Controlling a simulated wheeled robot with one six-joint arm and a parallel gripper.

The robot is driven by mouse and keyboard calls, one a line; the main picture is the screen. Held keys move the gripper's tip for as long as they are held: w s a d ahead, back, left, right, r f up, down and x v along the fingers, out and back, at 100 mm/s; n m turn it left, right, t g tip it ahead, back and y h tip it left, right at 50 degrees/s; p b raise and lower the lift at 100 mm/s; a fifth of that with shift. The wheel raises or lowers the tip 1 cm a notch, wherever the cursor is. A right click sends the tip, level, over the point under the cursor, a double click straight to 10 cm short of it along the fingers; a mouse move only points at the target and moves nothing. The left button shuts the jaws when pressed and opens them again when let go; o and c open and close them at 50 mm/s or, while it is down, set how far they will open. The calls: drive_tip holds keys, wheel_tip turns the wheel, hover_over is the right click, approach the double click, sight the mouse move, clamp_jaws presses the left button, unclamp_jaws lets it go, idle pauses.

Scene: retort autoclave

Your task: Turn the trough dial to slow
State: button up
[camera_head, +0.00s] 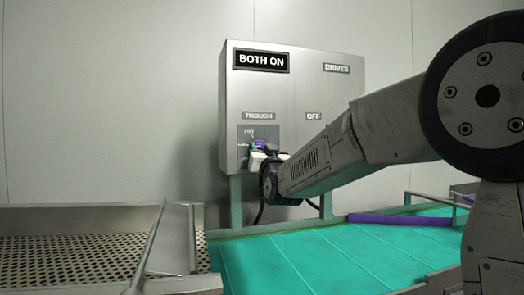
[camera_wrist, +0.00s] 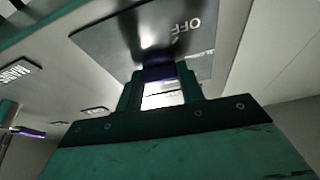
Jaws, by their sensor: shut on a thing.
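The trough dial (camera_head: 262,144) is a small purple knob on a grey plate (camera_head: 245,132) under the TROUGH label (camera_head: 258,116) on the steel control box. My gripper (camera_head: 259,152) is at the dial and hides much of it and of the plate's lettering. In the wrist view the purple dial (camera_wrist: 158,72) sits between the two green fingers of my gripper (camera_wrist: 160,84), which are shut on it. The plate (camera_wrist: 100,38) carries the word OFF, seen upside down. I cannot tell which mark the dial points at.
The control box (camera_head: 295,85) has a BOTH ON sign (camera_head: 261,61), a DRIVES label (camera_head: 337,68) and an OFF label (camera_head: 313,116). A green belt (camera_head: 330,255) runs below it. A perforated tray (camera_head: 70,262) lies at left. A purple bar (camera_head: 400,219) lies at right.

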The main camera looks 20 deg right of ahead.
drive_tip(key=o, duration=1)
drive_tip(key=v, duration=0.8)
drive_tip(key=shift+w, duration=0.1)
